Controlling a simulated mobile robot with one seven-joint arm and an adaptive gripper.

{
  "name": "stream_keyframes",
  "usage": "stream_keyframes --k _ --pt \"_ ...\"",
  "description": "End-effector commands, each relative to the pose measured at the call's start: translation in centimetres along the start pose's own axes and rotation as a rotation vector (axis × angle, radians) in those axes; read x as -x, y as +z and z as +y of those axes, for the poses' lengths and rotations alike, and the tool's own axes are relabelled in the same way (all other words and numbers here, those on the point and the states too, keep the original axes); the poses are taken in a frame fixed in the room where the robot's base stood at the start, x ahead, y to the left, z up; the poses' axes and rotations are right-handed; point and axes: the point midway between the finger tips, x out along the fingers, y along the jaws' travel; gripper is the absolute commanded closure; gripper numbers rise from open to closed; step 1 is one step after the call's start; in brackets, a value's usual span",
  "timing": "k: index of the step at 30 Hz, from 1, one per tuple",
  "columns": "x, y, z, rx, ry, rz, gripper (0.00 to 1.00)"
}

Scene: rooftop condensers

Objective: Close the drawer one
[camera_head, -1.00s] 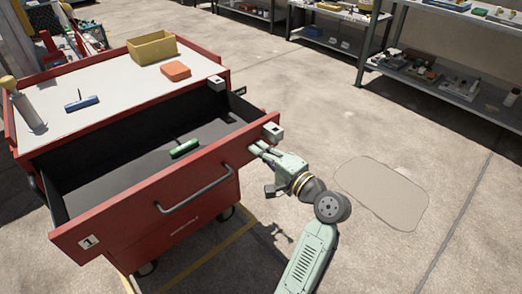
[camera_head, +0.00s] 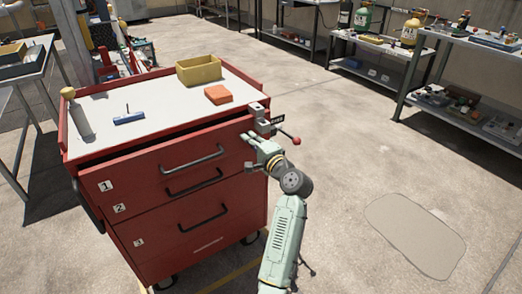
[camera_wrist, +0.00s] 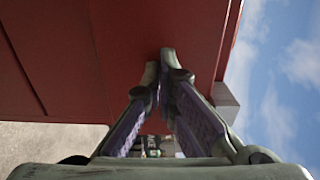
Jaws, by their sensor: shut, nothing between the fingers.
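The red tool cabinet (camera_head: 150,260) has drawers marked 1, 2 and 3. Drawer one (camera_head: 135,180) is the top one, with a grey bar handle (camera_head: 192,160). Only a narrow dark gap shows above its front, so it stands slightly out or nearly flush; its inside is hidden. My gripper (camera_head: 249,139) is shut and empty, with its fingertips at the right end of the drawer's front, right of the handle. In the wrist view, the closed fingertips (camera_wrist: 160,62) are against or very near the red front (camera_wrist: 120,40); I cannot tell if they touch.
On the cabinet top (camera_head: 150,95) are a yellow bin (camera_head: 198,74), an orange block (camera_head: 218,95), a blue tool (camera_head: 129,118) and a bottle (camera_head: 77,115). Floor to the right is clear before the shelves (camera_head: 480,110).

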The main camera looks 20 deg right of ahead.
Motion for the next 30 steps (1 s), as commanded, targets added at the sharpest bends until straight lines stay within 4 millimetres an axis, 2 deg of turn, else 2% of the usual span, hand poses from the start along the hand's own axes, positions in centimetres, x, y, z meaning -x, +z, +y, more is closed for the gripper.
stream_keyframes --k 3,9,30 --pt "-1.8 0.0 0.0 0.0 -0.001 0.0 1.0" --pt "-3.3 0.0 0.0 -0.001 -0.001 0.0 1.0" --pt "-3.9 0.1 -0.3 0.003 -0.004 0.001 1.0"
